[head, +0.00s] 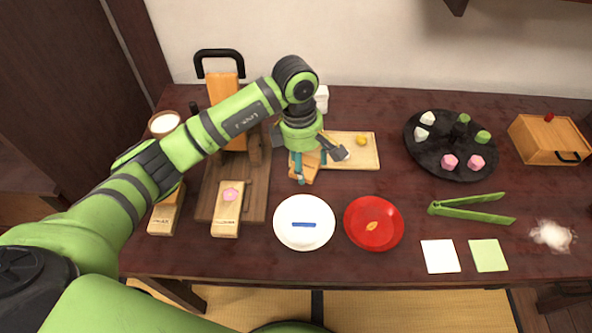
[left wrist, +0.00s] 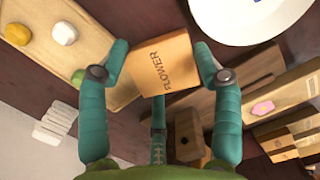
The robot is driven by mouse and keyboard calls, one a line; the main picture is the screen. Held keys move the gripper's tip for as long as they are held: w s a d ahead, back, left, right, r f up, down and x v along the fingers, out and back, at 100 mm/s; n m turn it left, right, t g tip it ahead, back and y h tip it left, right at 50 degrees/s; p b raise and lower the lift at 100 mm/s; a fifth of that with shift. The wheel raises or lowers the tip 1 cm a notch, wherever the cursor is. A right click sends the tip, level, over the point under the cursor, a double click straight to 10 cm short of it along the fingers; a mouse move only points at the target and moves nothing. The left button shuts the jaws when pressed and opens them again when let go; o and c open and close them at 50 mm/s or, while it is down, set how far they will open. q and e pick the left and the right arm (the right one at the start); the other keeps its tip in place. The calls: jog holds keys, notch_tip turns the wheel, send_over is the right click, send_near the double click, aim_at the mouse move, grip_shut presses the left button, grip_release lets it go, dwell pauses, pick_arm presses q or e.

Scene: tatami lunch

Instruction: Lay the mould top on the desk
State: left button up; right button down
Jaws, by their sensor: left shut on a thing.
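My left gripper (head: 320,165) is over the middle of the dark desk (head: 395,225), behind the white plate. It is shut on the wooden mould top, which shows partly between the fingers in the head view (head: 307,172). In the left wrist view the mould top (left wrist: 158,62) reads "FLOWER" and sits between the teal fingers (left wrist: 160,75). It looks held above the desk; the exact height is hard to tell. The mould base (head: 226,222) with a pink flower-shaped sweet lies at the front edge of the dark wooden board. My right gripper is not in view.
A white plate (head: 304,240) with a blue strip and a red plate (head: 373,246) stand in front. A dark round tray (head: 424,153) with sweets, green tongs (head: 465,213) and a wooden box (head: 550,138) are at right.

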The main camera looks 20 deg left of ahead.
aim_at(296, 183)
pick_arm(q)
jog(key=shift+s+a+f, duration=0.15)
jog(key=shift+a+f, duration=0.25)
jog(key=shift+a, duration=0.15)
jog(key=shift+s+a+f, duration=0.15)
jog(key=shift+a+f, duration=0.2)
jog(key=shift+a, duration=0.15)
notch_tip(296, 183, down, 4)
jog(key=shift+r+p, duration=0.1)
jog(key=shift+p, duration=0.35)
jog(key=shift+f, duration=0.25)
jog(key=o, duration=1.1)
jog(key=shift+r, duration=0.1)
jog(key=shift+o, duration=0.2)
